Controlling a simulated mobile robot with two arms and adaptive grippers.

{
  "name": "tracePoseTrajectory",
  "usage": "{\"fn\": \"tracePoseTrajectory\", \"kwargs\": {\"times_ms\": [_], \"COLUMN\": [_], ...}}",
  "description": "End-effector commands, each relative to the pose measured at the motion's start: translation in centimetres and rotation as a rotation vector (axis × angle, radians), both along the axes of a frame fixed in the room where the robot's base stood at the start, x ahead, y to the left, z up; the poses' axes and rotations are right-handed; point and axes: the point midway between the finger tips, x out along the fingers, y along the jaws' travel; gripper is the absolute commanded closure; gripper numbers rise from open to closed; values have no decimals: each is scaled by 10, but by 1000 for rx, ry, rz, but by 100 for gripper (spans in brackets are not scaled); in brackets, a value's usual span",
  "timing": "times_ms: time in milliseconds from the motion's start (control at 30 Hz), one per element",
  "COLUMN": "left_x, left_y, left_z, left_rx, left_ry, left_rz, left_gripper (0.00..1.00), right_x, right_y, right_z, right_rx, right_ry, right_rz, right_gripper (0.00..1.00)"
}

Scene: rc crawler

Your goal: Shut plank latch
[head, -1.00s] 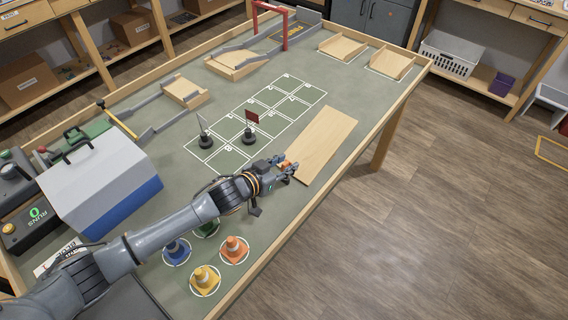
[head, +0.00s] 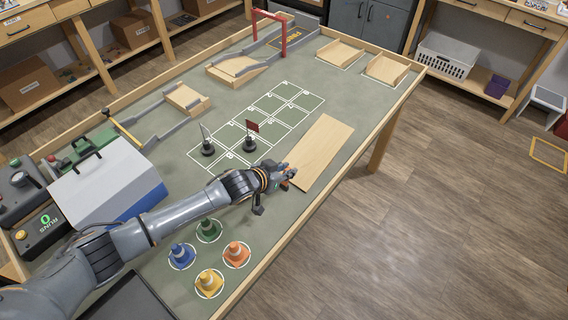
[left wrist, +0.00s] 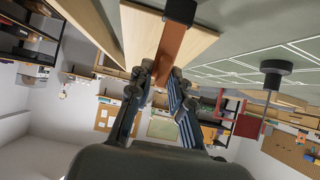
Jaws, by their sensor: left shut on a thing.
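The pale wooden plank (head: 324,148) lies flat on the green table, right of the white grid. My left gripper (head: 287,177) is at the plank's near end. In the left wrist view the two fingers (left wrist: 161,84) are closed around an orange-brown latch lever (left wrist: 174,42). The lever runs from a black block (left wrist: 181,10) at the plank's end (left wrist: 142,32). The fingers hide part of the lever, and whether the latch is seated cannot be told. My right gripper is in neither view.
Several coloured cones, such as the orange cone (head: 236,254), stand near my left forearm. Two small flags on black bases, one a red flag (head: 252,127), stand left of the plank. A white and blue box (head: 105,182) is at the left. The table's right edge (head: 385,140) is near the plank.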

Motion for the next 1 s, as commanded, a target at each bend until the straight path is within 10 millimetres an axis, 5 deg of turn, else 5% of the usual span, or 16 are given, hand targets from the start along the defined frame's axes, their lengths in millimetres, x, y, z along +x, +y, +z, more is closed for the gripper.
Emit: {"fn": "tracePoseTrajectory", "kwargs": {"times_ms": [33, 200, 1000], "left_x": [3, 9, 18], "left_y": [-2, -7, -13], "left_z": [9, 2, -10], "left_rx": [22, 96, 242], "left_ry": [28, 131, 334], "left_rz": [0, -1, -1], "left_gripper": [100, 100, 100], "right_x": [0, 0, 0], "right_y": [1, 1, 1], "right_z": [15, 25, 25], "right_rx": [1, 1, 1], "right_ry": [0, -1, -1], "right_rz": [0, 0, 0], "right_gripper": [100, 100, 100]}}
